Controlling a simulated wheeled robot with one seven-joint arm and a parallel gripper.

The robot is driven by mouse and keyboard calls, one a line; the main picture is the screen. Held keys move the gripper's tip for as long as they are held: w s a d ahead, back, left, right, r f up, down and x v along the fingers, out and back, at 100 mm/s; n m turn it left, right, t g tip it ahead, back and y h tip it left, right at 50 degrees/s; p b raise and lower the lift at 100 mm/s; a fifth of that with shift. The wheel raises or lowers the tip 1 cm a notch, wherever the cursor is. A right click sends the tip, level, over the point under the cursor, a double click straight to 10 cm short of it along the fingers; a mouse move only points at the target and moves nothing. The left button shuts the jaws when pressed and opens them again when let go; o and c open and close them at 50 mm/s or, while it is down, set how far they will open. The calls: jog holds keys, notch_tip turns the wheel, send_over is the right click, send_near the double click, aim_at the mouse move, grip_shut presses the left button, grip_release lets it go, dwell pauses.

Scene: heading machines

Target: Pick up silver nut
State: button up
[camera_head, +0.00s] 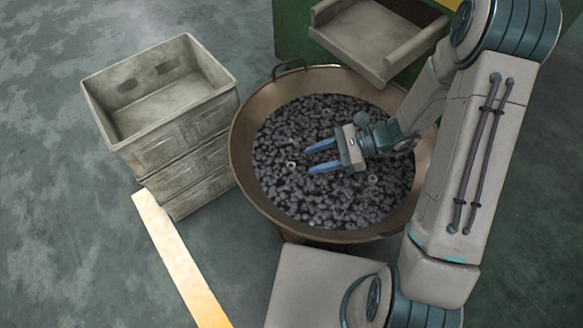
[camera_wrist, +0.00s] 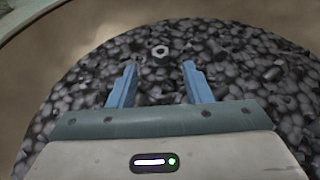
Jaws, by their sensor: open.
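A silver nut (camera_head: 291,165) lies on top of a heap of dark metal pieces (camera_head: 300,200) in a round pan (camera_head: 242,165). In the wrist view the silver nut (camera_wrist: 160,51) shows just beyond the fingertips, roughly midway between them, its hole visible. My gripper (camera_head: 308,158) is open and empty over the heap, its blue fingers pointing left toward the nut in the head view. In the wrist view my gripper (camera_wrist: 158,70) has a clear gap between its fingers. I cannot tell the exact height of the fingers above the heap.
A stack of grey crates (camera_head: 165,120), the top one empty, stands left of the pan. A grey chute (camera_head: 380,40) on a green machine (camera_head: 290,30) overhangs the pan's back edge. A yellow strip (camera_head: 180,260) lies at front left. Open floor (camera_head: 50,200) is at left.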

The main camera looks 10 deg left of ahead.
aim_at(292, 165)
jog(key=b+x, duration=0.2)
jog(key=x, duration=0.3)
jog(key=shift+s+a, duration=0.1)
jog(key=shift+a, duration=0.1)
jog(key=shift+r, duration=0.1)
grip_shut()
